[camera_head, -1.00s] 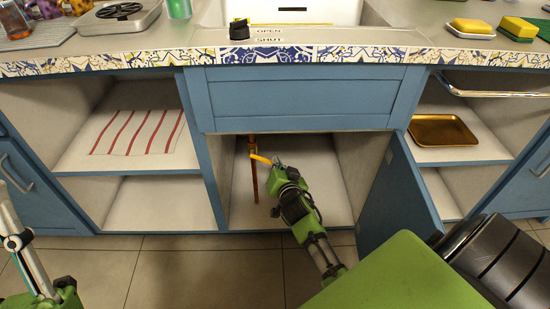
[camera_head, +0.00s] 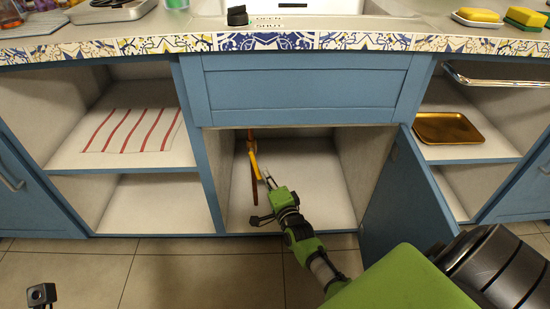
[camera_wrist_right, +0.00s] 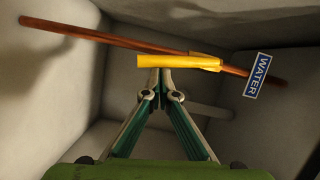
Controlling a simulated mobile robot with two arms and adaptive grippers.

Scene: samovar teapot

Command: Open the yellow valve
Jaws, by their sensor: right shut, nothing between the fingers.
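The yellow valve handle (camera_head: 255,165) is on a copper-brown pipe (camera_head: 251,134) inside the open cabinet under the sink. The handle points downward, nearly in line with the pipe. In the right wrist view the handle (camera_wrist_right: 175,63) lies across the picture beside the pipe (camera_wrist_right: 100,36), at a slight angle to it. A blue WATER tag (camera_wrist_right: 257,74) hangs on the pipe. My right gripper (camera_head: 266,178) is shut and empty, its tips right at the handle's side. In the wrist view its tips (camera_wrist_right: 160,78) meet the handle's lower edge; contact is hard to tell.
The open blue cabinet door (camera_head: 388,205) stands to the right of my right arm. The cabinet's side walls and the drawer front (camera_head: 305,90) above bound the space. The cabinet floor (camera_head: 315,205) is bare. A black knob (camera_head: 237,16) sits on the counter beside OPEN and SHUT labels.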

